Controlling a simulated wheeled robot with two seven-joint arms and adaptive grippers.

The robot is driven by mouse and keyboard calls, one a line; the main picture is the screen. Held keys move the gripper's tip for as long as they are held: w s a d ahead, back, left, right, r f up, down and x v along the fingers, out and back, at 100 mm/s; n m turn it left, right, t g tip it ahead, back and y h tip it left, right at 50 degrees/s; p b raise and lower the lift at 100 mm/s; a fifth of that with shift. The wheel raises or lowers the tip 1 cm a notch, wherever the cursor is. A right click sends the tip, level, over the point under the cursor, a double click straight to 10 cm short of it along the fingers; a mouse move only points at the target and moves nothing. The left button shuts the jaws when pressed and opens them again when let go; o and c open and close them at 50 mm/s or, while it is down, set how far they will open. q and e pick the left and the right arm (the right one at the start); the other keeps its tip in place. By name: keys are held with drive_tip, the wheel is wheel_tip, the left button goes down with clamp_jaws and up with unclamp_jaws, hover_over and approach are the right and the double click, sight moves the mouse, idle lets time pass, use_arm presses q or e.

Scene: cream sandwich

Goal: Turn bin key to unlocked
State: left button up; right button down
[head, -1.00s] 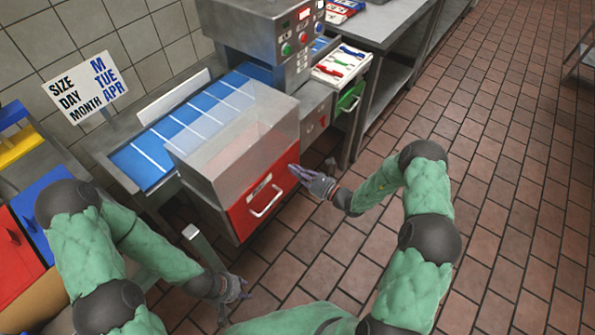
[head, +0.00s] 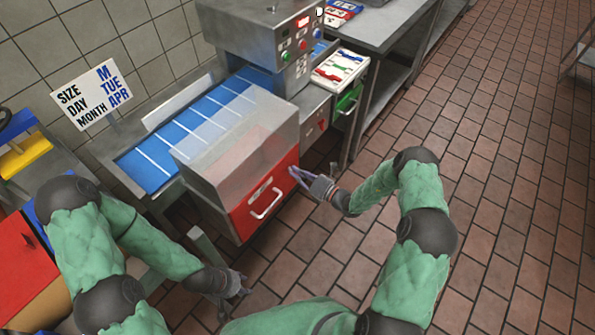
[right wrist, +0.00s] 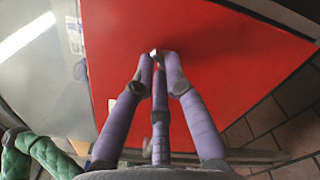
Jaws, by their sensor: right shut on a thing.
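The bin is a red-fronted drawer (head: 256,206) with a white handle, below a clear-walled box at the end of the blue conveyor. My right gripper (head: 293,171) is at the upper right of the red front. In the right wrist view its purple fingers (right wrist: 158,58) come together on a small metallic key (right wrist: 154,52) against the red panel. The key is mostly hidden by the fingertips, and I cannot tell which way it is turned. My left gripper (head: 243,290) hangs low near the floor at the bottom, away from the bin; its fingers look spread and empty.
A blue conveyor (head: 190,130) runs behind the clear box (head: 225,135). A control panel (head: 300,50) with buttons stands above. A tray of coloured items (head: 338,68) sits on the right. A date sign (head: 93,95) is on the left. The tiled floor (head: 490,200) to the right is open.

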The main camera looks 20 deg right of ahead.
drive_tip(key=shift+w+d+f+m+p, duration=0.1)
drive_tip(key=shift+m+p, duration=0.35)
drive_tip(key=shift+m, duration=1.6)
drive_tip(key=shift+d+f+m+p, duration=0.1)
drive_tip(key=shift+m+p, duration=0.3)
drive_tip(key=shift+m, duration=1.65)
drive_tip(key=c, duration=1.3)
unclamp_jaws()
drive_tip(key=v, duration=1.2)
